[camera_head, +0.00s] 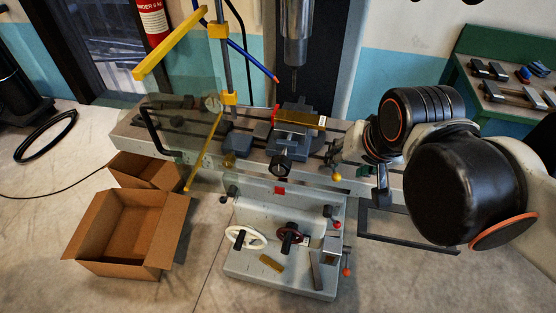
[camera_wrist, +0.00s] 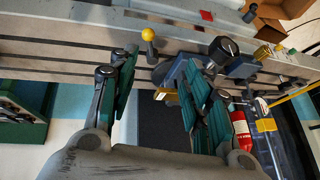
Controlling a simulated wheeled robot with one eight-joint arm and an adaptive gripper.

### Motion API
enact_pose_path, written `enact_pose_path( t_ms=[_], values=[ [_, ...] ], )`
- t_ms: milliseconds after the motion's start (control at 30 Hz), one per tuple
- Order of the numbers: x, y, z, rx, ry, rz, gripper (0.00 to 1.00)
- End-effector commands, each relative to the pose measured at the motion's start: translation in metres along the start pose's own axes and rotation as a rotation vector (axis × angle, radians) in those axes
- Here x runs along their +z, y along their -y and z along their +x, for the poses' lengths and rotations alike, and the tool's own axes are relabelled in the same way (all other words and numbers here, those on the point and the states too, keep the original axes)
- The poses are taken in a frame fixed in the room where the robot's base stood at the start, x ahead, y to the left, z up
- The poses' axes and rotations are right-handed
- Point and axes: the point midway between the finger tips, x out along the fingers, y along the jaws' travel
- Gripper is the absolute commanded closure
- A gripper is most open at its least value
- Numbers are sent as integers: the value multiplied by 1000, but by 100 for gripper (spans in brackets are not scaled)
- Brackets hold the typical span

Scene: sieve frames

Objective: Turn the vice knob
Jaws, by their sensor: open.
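The blue-grey vice (camera_head: 292,141) sits on the machine's long bed, with a yellow block (camera_head: 309,119) at its top. Its round black knob (camera_head: 281,166) faces the front. In the wrist view the knob (camera_wrist: 223,50) lies just beyond the right finger, and the vice's blue body (camera_wrist: 177,74) is partly hidden by the fingers. My gripper (camera_head: 335,162) is to the right of the knob and apart from it. In the wrist view my gripper (camera_wrist: 160,65) has its teal-padded fingers spread with nothing between them.
A yellow-balled lever (camera_wrist: 148,35) stands near the fingertips. The machine bed (camera_head: 375,184) runs left and right. White and dark handwheels (camera_head: 245,238) sit below. A clear guard and yellow bars (camera_head: 172,42) stand left of the vice. Cardboard boxes (camera_head: 125,235) lie on the floor.

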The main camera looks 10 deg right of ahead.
Motion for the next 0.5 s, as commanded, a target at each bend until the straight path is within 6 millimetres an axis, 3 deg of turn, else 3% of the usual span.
enact_pose_path(
  t_ms=[267,500],
  values=[
    [-31,31,7,35,100,351,55],
    [-54,66,30,129,191,757,55]
  ],
)
